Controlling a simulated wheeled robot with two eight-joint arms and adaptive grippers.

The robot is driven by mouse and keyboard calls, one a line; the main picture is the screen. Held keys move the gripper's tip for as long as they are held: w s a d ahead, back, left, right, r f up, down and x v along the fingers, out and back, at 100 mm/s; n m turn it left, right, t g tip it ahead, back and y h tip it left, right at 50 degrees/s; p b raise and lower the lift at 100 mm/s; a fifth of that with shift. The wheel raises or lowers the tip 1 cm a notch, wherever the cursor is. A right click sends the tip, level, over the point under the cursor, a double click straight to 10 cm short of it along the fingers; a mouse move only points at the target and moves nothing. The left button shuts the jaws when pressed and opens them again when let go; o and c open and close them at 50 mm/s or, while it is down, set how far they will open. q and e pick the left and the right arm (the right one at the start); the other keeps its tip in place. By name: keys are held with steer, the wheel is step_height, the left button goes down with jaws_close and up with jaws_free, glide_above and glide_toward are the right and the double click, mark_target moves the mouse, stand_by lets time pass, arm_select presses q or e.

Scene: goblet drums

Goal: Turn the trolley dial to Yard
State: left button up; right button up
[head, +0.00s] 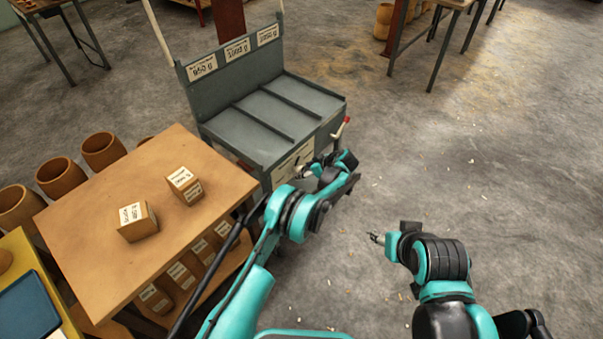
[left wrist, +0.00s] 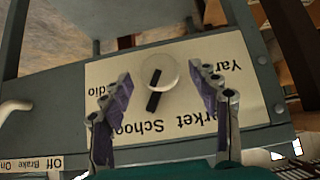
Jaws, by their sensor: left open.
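The grey trolley (head: 262,122) stands beyond the wooden table, with a pale label on its front panel. In the left wrist view the dial (left wrist: 160,72) is a pale round knob with a black pointer bar, on the pale dial plate (left wrist: 108,75). The partly covered words read Yard at upper right, Market and School along the bottom, and "dio" at left. The bar's lower end lies near School. My left gripper (left wrist: 163,103) is open, its fingers on either side of the dial, apparently not touching it. My right gripper (head: 377,238) is over the floor; its jaw state is unclear.
The wooden table (head: 90,215) left of my left arm bears two labelled blocks (head: 138,222). A red-tipped lever (head: 342,127) sticks out at the trolley's right. An Off/Brake/On label (left wrist: 30,165) is at lower left. The floor at right is open.

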arm_select(q)
steer(key=shift+x, duration=1.1)
steer(key=shift+r, duration=0.1)
steer(key=shift+c, duration=0.4)
steer(key=c, duration=1.1)
steer(key=shift+s+a+n+t+h, duration=0.15)
steer(key=shift+n+t+h, duration=0.35)
steer(key=shift+t, duration=0.3)
steer(key=shift+n+t+h, duration=0.8)
steer(key=shift+n+t, duration=0.2)
steer(key=shift+t, duration=0.5)
